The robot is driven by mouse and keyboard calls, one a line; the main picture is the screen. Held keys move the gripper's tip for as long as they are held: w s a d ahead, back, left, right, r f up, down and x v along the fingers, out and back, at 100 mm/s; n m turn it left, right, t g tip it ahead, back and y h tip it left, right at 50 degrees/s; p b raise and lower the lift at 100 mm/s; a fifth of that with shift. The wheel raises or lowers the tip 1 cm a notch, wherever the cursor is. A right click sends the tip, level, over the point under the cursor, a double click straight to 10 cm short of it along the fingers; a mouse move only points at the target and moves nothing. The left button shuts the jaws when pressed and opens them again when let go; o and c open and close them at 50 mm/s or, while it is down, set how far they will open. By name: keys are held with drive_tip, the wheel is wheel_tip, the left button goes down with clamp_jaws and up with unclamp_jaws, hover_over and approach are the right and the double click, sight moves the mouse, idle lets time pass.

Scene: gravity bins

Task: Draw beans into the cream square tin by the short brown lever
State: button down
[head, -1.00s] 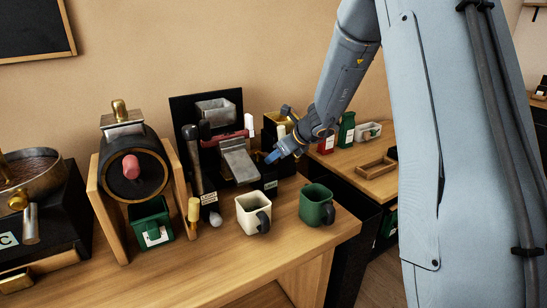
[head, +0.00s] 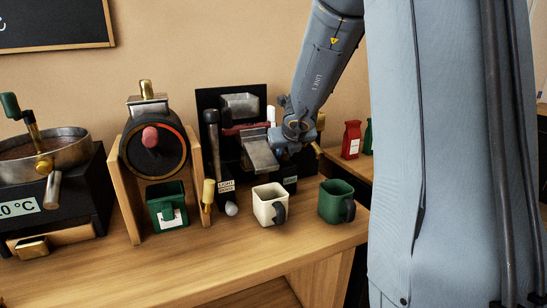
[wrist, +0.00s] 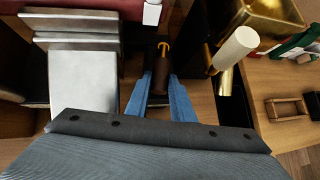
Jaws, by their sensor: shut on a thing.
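The cream square tin (head: 265,207), with a dark handle, stands upright on the wooden counter, in front of and below a grey metal chute (head: 258,151). In the wrist view the short brown lever (wrist: 160,76) stands between the blue fingers of my gripper (wrist: 160,92), beside a yellow hook. My gripper is shut on this lever. In the head view my gripper (head: 288,145) is at the right side of the chute, its fingertips mostly hidden. The chute also shows at left in the wrist view (wrist: 82,80). The tin's inside is too dark to tell whether it holds beans.
A green tin (head: 335,203) stands right of the cream one. A long dark lever (head: 213,140) stands left of the chute. A white-handled lever (wrist: 236,48) is close right of my fingers, by a brass bin (wrist: 268,20). A drum roaster (head: 155,150) stands left.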

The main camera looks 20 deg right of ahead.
idle(0.4)
drive_tip(key=c, duration=1.8)
unclamp_jaws()
drive_tip(key=shift+p+v, duration=2.05)
drive_tip(key=shift+v, duration=1.9)
